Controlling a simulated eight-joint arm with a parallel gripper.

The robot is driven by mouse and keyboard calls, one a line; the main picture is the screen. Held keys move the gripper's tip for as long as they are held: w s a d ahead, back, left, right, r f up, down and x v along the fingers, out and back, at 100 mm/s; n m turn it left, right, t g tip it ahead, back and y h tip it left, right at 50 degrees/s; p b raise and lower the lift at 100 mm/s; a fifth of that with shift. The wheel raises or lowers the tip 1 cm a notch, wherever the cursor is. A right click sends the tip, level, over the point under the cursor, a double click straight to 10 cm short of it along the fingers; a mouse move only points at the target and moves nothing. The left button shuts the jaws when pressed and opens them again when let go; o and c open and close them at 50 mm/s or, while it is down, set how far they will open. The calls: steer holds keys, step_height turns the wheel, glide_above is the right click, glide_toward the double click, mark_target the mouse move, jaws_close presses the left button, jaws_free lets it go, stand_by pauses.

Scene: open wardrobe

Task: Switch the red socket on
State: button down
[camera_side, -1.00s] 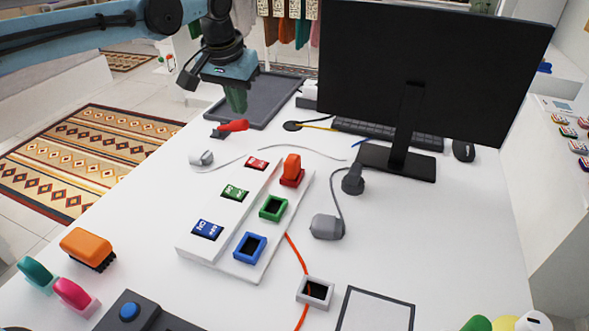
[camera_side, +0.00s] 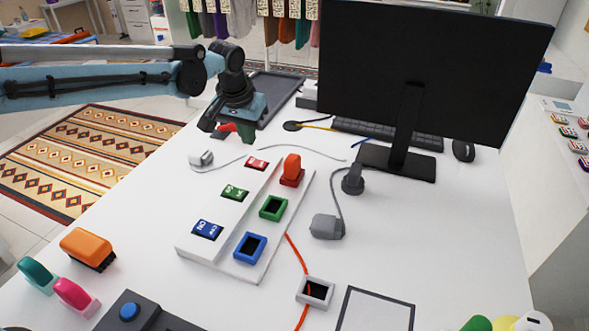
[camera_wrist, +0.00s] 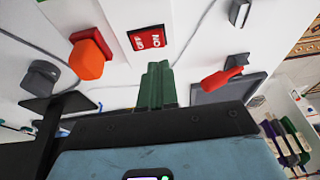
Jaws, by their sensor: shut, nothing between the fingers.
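The red switch (camera_side: 257,164) is a small red rocker with white lettering on the white board (camera_side: 215,250). In the wrist view the red switch (camera_wrist: 147,40) shows OFF and ON. The red socket (camera_side: 292,182) beside it holds an orange plug (camera_side: 292,163); the plug also shows in the wrist view (camera_wrist: 86,60). My gripper (camera_side: 248,141) has green fingers, shut and empty, a little beyond the red switch. In the wrist view my gripper's fingertips (camera_wrist: 157,66) appear just below the switch; I cannot tell whether they touch anything.
A green switch (camera_side: 235,192) and a blue switch (camera_side: 207,229) sit nearer on the board, beside green (camera_side: 273,208) and blue (camera_side: 250,248) sockets. A grey cable crosses behind the board. A monitor (camera_side: 430,60) stands right. A red-handled thing (camera_wrist: 221,78) lies near the gripper.

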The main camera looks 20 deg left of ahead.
mark_target(255, 160)
steer(key=shift+a+f, duration=0.15)
steer(key=shift+f, duration=0.95)
steer(key=shift+a+f, duration=0.1)
steer(key=shift+f, duration=0.95)
steer(key=shift+a+f, duration=0.2)
steer(key=shift+f, duration=0.2)
steer(key=shift+d, duration=0.2)
steer(key=shift+d+r, duration=0.25)
steer(key=shift+d, duration=0.35)
steer(key=w+a+v, duration=0.1)
steer(key=a+v, duration=0.2)
steer(key=v, duration=1)
steer(key=shift+r, duration=0.5)
